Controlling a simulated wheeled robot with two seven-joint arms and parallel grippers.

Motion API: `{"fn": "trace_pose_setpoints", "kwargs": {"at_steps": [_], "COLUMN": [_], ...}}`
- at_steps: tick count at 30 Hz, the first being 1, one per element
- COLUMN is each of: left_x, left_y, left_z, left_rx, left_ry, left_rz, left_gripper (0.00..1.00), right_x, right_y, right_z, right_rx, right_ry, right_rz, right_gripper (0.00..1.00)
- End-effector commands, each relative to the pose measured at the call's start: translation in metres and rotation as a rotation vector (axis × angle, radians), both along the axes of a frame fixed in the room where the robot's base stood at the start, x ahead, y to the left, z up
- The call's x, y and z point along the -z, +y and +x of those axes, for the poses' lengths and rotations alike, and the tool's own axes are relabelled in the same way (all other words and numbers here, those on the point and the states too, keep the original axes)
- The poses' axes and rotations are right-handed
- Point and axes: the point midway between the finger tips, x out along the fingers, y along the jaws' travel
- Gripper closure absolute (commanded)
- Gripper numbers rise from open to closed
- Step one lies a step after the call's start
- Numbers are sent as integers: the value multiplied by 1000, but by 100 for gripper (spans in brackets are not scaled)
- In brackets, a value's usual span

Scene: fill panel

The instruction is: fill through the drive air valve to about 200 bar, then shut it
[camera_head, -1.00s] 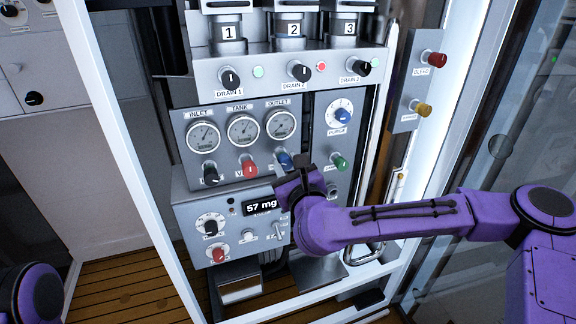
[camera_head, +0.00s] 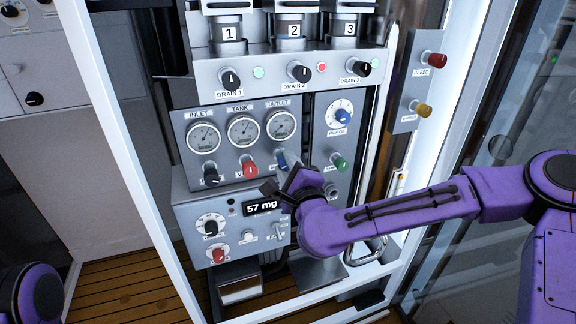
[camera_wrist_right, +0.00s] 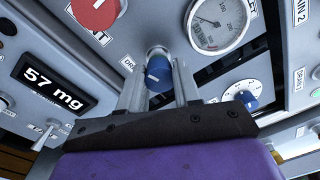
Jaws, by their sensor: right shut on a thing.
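A blue knob (camera_head: 282,160) stands under the outlet gauge (camera_head: 281,125) on the grey panel. It also shows in the right wrist view (camera_wrist_right: 158,74). My right gripper (camera_head: 286,178) is shut on this knob, with a finger on each side of it. The knob's label is mostly hidden, so I cannot read it in full. In the right wrist view the outlet gauge (camera_wrist_right: 217,22) has its needle pointing up and left; I cannot read an exact value. My left gripper is out of view.
A red knob (camera_head: 249,168) and a black knob (camera_head: 210,174) stand to the left, a green knob (camera_head: 340,164) to the right. A blue purge dial (camera_head: 342,116) is above.

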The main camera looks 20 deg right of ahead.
Motion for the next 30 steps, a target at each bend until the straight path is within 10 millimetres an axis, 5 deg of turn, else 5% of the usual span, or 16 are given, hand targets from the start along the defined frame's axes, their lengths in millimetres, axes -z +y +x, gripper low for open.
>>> {"fn": "trace_pose_setpoints", "kwargs": {"at_steps": [26, 27, 28, 30], "left_x": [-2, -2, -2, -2], "left_y": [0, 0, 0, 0], "left_z": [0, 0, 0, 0], "left_rx": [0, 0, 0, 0], "left_ry": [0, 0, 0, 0], "left_rz": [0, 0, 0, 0], "left_gripper": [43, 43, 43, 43], "right_x": [1, 1, 1, 1], "right_y": [1, 1, 1, 1], "right_z": [0, 0, 0, 0], "right_rx": [-3, -3, -3, -2], "right_ry": [-4, -4, -4, -5], "right_rz": [-143, -143, -143, -143], "right_gripper": [98, 54, 44, 42]}}
